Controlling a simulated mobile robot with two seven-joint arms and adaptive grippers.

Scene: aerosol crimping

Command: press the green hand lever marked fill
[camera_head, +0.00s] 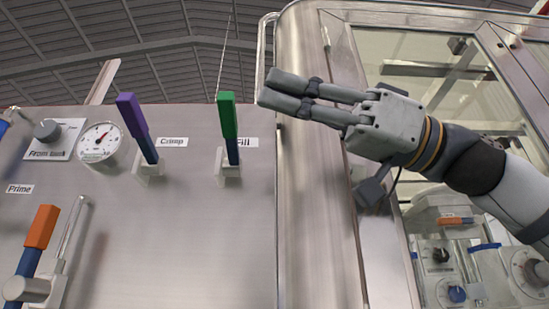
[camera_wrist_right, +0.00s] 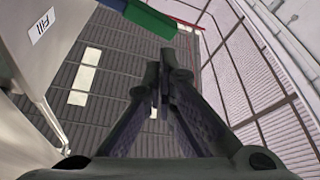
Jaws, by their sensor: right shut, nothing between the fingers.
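The green hand lever (camera_head: 228,125) stands upright on the steel panel in the head view, on a pale bracket, beside the label Fill (camera_head: 244,142). My right gripper (camera_head: 267,89) comes in from the right, shut and empty. Its fingertips are a little right of the lever's green grip in the picture, with a gap between them. In the right wrist view the green grip (camera_wrist_right: 150,18) shows at the top, beyond the closed fingertips (camera_wrist_right: 165,62), and the Fill label (camera_wrist_right: 42,26) is at the upper left. My left gripper is not in view.
A purple lever (camera_head: 132,118) marked Crimp stands left of the green one. An orange lever (camera_head: 41,228) is at the lower left, near the Prime label. A pressure gauge (camera_head: 99,142) and a knob (camera_head: 47,130) sit at the upper left. A steel cabinet post (camera_head: 318,200) rises behind my right gripper.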

